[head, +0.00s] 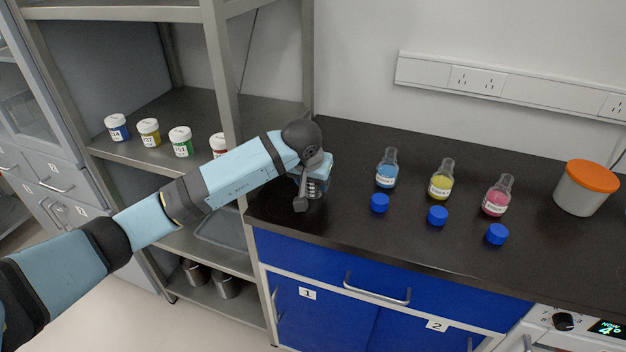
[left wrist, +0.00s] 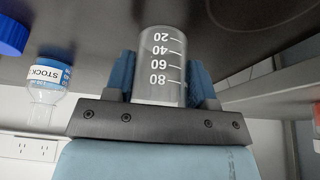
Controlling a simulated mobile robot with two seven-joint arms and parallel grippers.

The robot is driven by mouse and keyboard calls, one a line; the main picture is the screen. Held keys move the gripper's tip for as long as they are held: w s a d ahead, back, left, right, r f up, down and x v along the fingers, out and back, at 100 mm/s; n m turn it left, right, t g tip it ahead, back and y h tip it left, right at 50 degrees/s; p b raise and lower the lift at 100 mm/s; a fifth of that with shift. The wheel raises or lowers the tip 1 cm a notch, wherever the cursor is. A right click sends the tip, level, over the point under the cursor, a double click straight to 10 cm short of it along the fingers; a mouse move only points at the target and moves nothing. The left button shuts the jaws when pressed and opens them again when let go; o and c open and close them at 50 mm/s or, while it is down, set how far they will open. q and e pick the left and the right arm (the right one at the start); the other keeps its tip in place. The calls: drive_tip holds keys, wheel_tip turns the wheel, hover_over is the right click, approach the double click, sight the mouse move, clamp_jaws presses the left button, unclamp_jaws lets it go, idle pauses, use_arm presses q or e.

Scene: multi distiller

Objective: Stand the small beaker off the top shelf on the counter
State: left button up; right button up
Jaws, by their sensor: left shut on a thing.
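My left gripper (head: 312,186) is over the left end of the black counter (head: 370,225), beside the shelf unit. In the left wrist view its blue fingers (left wrist: 160,80) are shut around the small clear beaker (left wrist: 160,60), which has white marks from 20 to 80. That view is inverted, and the beaker looks upright, its base toward the dark counter top (left wrist: 100,30). I cannot tell whether the base touches the counter. My right gripper is not in view.
Blue (head: 387,168), yellow (head: 441,180) and pink (head: 497,196) bottles stand on the counter right of the hand, with blue caps (head: 437,215) in front. An orange-lidded tub (head: 586,188) stands far right. Lidded jars (head: 180,141) stand on a shelf at left.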

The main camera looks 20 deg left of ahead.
use_arm(q)
drive_tip(key=o, duration=0.9)
